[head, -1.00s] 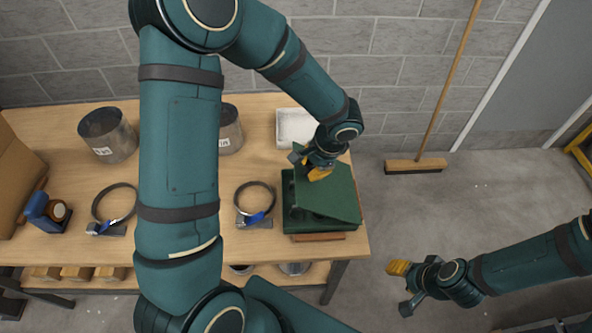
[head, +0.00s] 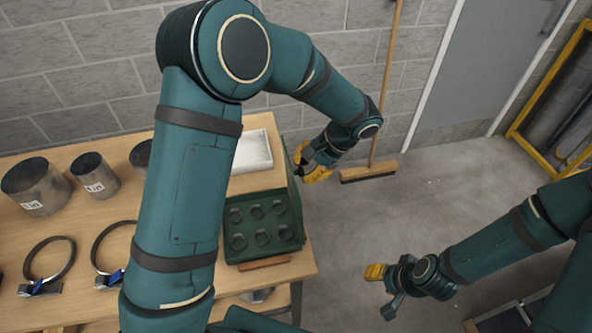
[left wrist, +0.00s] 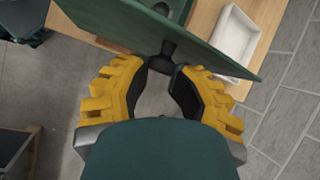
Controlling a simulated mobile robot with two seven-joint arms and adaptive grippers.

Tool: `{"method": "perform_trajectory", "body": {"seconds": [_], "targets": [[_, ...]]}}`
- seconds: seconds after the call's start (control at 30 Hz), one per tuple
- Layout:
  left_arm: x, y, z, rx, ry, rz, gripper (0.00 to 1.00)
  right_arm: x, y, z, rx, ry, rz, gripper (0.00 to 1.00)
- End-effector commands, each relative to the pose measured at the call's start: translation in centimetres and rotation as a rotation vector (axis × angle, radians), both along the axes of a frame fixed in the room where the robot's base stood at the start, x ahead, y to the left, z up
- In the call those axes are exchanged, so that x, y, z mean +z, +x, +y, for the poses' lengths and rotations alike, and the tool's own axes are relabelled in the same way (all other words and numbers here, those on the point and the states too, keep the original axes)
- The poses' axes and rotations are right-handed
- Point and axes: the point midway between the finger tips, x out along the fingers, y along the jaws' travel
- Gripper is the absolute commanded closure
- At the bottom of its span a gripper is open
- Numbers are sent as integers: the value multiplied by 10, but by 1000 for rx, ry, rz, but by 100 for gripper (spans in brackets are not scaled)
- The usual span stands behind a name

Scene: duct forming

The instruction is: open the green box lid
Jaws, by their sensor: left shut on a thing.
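The green box (head: 240,249) stands at the right end of the wooden table, and its inside shows several dark hexagonal and round pieces. Its green lid (head: 293,192) stands raised at the box's right side, seen nearly edge-on in the head view. In the left wrist view the lid (left wrist: 120,22) is a flat green panel with a black knob (left wrist: 165,62). My left gripper (head: 313,172) is beyond the table's right edge, its yellow fingers (left wrist: 165,85) shut on the knob.
A white tray (head: 252,152) lies behind the box. Metal cylinders (head: 95,176) and ring clamps (head: 49,262) are on the table's left. A wooden strip (head: 265,263) lies before the box. A broom (head: 368,174) leans at the wall. The floor on the right is largely clear.

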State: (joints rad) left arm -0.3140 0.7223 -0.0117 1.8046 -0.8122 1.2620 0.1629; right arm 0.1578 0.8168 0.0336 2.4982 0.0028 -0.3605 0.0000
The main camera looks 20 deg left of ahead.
Motion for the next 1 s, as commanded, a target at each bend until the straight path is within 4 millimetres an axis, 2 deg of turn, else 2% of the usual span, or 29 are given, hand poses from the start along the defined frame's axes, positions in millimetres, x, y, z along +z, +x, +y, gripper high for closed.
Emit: {"method": "perform_trajectory", "body": {"seconds": [0.03,0.3,0.9,0.93,1.0], "targets": [[-10,-2,-8,-3,-6,17,100,-2,0,0,0,0,0,53],[-15,7,-23,-1,-6,20,100,-5,0,0,0,-1,0,53],[-16,9,-27,1,-5,22,100,-5,0,0,0,-1,0,53],[-16,9,-27,1,-4,22,60,-5,0,0,0,-1,0,53],[-15,10,-27,1,-4,21,42,-5,0,0,0,-1,0,53]]}}
